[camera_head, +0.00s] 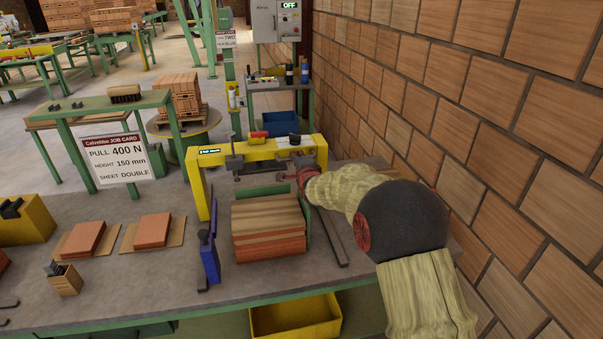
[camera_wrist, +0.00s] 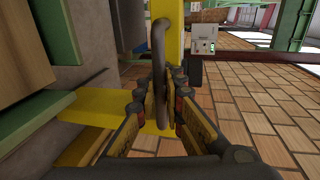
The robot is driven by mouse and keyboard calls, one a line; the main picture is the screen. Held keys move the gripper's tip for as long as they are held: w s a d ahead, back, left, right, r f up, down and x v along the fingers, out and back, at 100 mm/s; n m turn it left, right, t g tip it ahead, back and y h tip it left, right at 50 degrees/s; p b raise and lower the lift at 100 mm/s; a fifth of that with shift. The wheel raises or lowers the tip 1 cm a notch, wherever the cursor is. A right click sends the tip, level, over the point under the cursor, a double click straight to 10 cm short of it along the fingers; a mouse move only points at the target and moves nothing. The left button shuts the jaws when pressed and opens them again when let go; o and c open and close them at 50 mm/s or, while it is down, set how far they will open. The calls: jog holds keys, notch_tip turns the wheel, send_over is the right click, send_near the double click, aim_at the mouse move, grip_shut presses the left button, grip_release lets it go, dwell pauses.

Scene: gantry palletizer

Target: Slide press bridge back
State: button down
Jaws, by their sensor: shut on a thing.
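The yellow press bridge (camera_head: 263,152) spans the bench behind a layered stack (camera_head: 268,222) of reddish tiles and tan sheets. My gripper (camera_head: 303,178) is at the bridge's right leg; my arm partly hides that area. In the wrist view my gripper (camera_wrist: 161,92) is shut around a dark grey loop handle (camera_wrist: 157,40) beside the yellow post (camera_wrist: 168,15) of the bridge. The bridge stands upright, and its beam lies beyond the stack rather than over its near part. The contact at the fingertips is partly hidden in the head view.
A dark rail (camera_head: 328,236) runs along the stack's right side. A blue upright tool (camera_head: 209,257) stands at its left. A job card (camera_head: 116,159) hangs at the left. Tile piles (camera_head: 152,230) lie on the bench. A brick wall (camera_head: 480,110) closes the right side.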

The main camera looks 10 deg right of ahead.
aim_at(294, 151)
jog(key=x, duration=0.2)
jog(key=r+x, duration=0.1)
jog(key=x, duration=0.2)
jog(key=shift+w, duration=0.4)
jog(key=c, duration=2)
grip_release()
jog(key=shift+o, duration=0.2)
jog(key=shift+s, duration=0.1)
jog(key=v, duration=1.2)
